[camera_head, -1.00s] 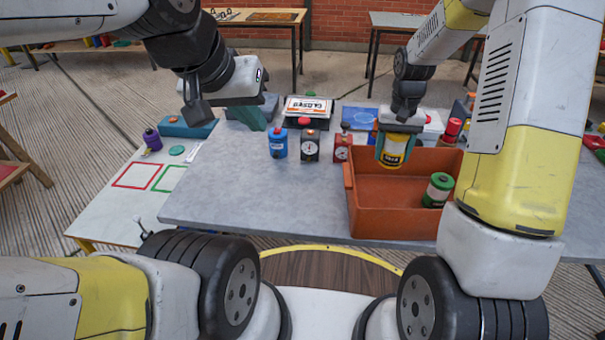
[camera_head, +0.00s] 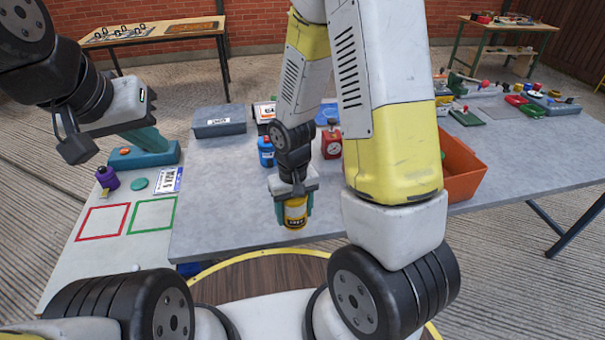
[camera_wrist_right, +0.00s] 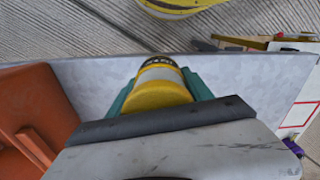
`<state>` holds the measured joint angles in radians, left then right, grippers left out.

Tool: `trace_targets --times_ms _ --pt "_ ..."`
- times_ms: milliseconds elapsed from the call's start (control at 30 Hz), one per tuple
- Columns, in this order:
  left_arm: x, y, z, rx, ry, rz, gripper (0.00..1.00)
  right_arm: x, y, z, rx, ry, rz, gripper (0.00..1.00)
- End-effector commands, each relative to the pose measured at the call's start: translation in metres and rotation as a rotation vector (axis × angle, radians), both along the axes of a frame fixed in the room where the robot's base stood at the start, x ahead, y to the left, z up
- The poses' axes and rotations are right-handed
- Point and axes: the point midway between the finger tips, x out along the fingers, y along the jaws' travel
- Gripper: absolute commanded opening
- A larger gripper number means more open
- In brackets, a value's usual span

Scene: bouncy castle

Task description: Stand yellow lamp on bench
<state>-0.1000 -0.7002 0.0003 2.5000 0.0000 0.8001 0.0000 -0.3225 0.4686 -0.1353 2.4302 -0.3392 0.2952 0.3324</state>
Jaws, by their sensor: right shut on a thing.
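The yellow lamp (camera_head: 296,216), with a dark label band, is held roughly upright between the teal fingers of my right gripper (camera_head: 294,208). It is over the front part of the grey bench top (camera_head: 225,200); I cannot tell whether its base touches it. In the right wrist view the yellow lamp (camera_wrist_right: 162,88) sits between both fingers, with the bench top around it. My left gripper (camera_head: 147,138) is at the upper left, near a teal box with an orange button. It looks empty, but its finger opening is hidden.
An orange bin (camera_head: 462,178) is on the bench right of my right arm, partly hidden. A blue canister (camera_head: 266,152) and a red gauge box (camera_head: 332,146) stand behind the lamp. A white side table (camera_head: 105,255) with red and green outlined squares is at the left.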

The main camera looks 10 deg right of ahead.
Motion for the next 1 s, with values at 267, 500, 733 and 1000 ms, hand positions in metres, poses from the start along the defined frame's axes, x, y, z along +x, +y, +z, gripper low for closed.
trace_targets --times_ms 267,500,733,1000 --pt "0.0 0.0 0.0 0.0 0.0 0.0 0.0 0.053 0.043 -0.007 0.003 -0.004 0.003 0.0" --pt "0.0 0.0 0.0 0.0 0.0 0.0 0.0 0.098 0.078 -0.012 0.003 -0.003 0.002 0.0" --pt "0.0 0.0 0.0 0.0 0.0 0.0 0.0 0.114 0.091 -0.014 0.001 -0.001 0.001 0.0" --pt "0.0 0.0 0.0 0.0 0.0 0.0 0.0 0.119 0.096 -0.041 -0.001 0.003 0.0 0.0"
